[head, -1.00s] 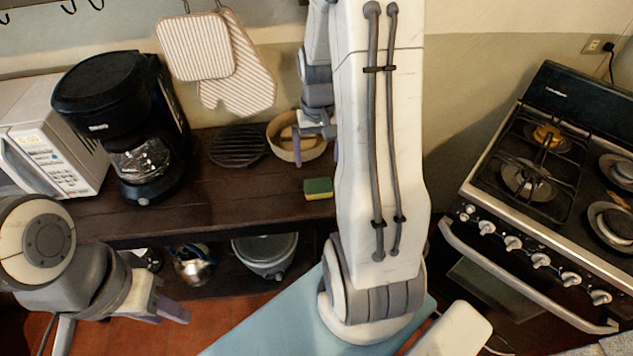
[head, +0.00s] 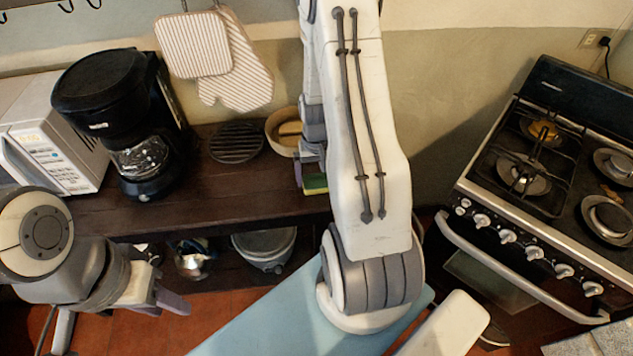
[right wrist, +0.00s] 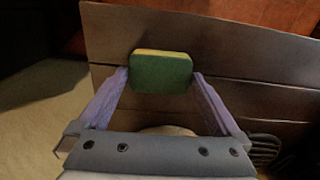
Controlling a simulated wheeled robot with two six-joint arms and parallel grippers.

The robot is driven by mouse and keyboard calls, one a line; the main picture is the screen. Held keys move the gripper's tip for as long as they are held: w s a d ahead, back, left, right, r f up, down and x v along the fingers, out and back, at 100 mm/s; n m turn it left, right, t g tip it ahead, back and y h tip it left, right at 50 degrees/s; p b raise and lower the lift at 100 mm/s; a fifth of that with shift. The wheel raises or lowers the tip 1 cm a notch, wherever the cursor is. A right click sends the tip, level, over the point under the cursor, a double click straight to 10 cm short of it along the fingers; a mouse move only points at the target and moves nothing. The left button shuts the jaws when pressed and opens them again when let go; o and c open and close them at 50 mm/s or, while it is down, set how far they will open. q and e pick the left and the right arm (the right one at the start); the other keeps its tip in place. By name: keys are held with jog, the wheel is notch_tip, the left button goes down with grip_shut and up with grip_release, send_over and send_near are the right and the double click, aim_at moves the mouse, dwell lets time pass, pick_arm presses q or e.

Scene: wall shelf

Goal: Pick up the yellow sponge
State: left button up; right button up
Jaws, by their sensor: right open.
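The yellow sponge, with a green side, lies on the dark wooden shelf. In the head view the sponge (head: 316,184) is partly hidden behind my right arm and gripper. In the right wrist view the sponge (right wrist: 161,73) sits between the two purple fingertips of my right gripper (right wrist: 159,78). These fingers are apart and open, one on each side of the sponge, very close to its ends. My right gripper in the head view (head: 311,172) is mostly covered by the arm. My left gripper (head: 168,300) hangs at the lower left, away from the sponge; its opening is unclear.
On the shelf (head: 230,205) stand a round bowl (head: 279,146), a dark round grate (head: 236,142), a coffee maker (head: 120,100) and a microwave (head: 38,150). Striped mitts (head: 237,65) hang above. A stove (head: 540,170) is at right. The shelf front left of the sponge is clear.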

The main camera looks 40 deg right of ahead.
jog(key=c, duration=1)
jog(key=shift+o, duration=0.2)
jog(key=shift+r, duration=0.1)
jog(key=shift+r, duration=0.45)
jog(key=r, duration=0.2)
jog(key=r+b, duration=0.1)
jog(key=shift+s+d+r, duration=0.3)
jog(key=shift+s+d, duration=0.1)
jog(key=s+d+r+b, duration=0.1)
jog(key=s+d+r, duration=0.5)
jog(key=s+d, duration=0.1)
jog(key=shift+s+r, duration=0.2)
jog(key=shift+s, duration=0.25)
